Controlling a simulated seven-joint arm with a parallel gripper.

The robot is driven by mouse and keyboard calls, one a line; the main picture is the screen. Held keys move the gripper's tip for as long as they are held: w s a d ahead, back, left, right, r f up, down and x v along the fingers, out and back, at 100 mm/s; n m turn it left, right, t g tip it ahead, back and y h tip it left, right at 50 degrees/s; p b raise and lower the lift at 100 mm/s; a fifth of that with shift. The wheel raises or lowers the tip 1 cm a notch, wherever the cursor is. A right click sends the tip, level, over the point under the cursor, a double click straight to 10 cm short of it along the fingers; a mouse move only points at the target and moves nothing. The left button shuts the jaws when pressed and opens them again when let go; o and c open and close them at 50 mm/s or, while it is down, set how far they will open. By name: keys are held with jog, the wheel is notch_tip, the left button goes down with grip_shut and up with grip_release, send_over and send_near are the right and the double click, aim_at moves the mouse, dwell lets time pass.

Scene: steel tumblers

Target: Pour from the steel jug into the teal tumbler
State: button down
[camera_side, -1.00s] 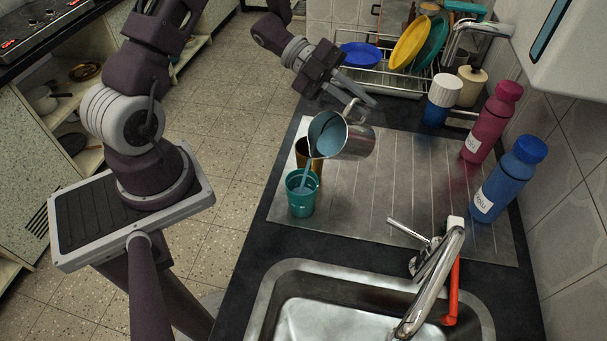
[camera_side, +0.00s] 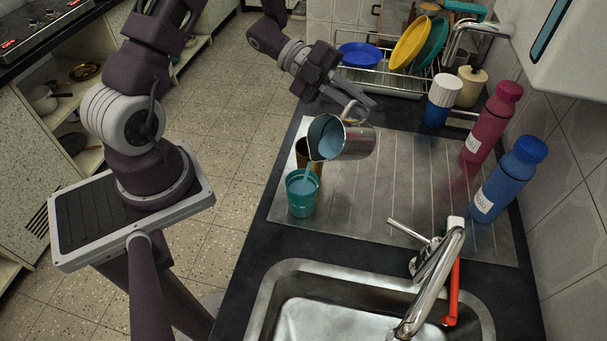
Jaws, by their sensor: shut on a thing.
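The steel jug (camera_side: 354,143) is tilted to the left above the drainboard, its mouth facing left and down. Bluish liquid shows inside it, and a stream runs from its lip into the teal tumbler (camera_side: 301,200). The teal tumbler stands upright on the drainboard's left edge, with liquid visible inside. My gripper (camera_side: 358,104) is shut on the jug's handle, up and to the right of the tumbler. A brown tumbler (camera_side: 304,150) stands just behind the teal one, partly hidden by the jug.
The steel drainboard (camera_side: 400,205) is mostly clear to the right. The sink (camera_side: 330,318) and faucet (camera_side: 432,275) are in front. A dish rack (camera_side: 385,75) stands behind.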

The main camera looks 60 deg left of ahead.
jog(key=shift+s, duration=0.15)
dwell(1.0)
jog(key=w+n, duration=0.1)
jog(key=w+n+g, duration=0.1)
jog(key=shift+w+a+f+y, duration=0.2)
jog(key=shift+w+y, duration=0.1)
jog(key=shift+y, duration=0.1)
jog(key=shift+w+f+n, duration=0.2)
jog(key=shift+w+n, duration=0.2)
jog(key=shift+n, duration=0.1)
jog(key=w+f+n+g, duration=0.1)
jog(key=w+f+n, duration=0.1)
jog(key=f, duration=0.2)
jog(key=w+f+n+g+p, duration=0.1)
jog(key=f, duration=0.3)
jog(key=w+f+n+g+p, duration=0.1)
jog(key=w+f+n, duration=0.1)
jog(key=f, duration=0.1)
jog(key=shift+w+a+f+n+h, duration=0.25)
jog(key=shift+w+f+n+h, duration=0.05)
jog(key=shift+f+h, duration=0.1)
jog(key=shift+r, duration=0.1)
jog(key=s+a+r+n+t+y, duration=0.2)
jog(key=s+a+r+n+t, duration=0.2)
jog(key=r, duration=0.7)
jog(key=s+n+t, duration=0.2)
jog(key=s, duration=0.2)
jog(key=shift+s+a+r+t+y, duration=0.2)
jog(key=shift+r+t+y, duration=0.1)
jog(key=shift+t+y, duration=0.1)
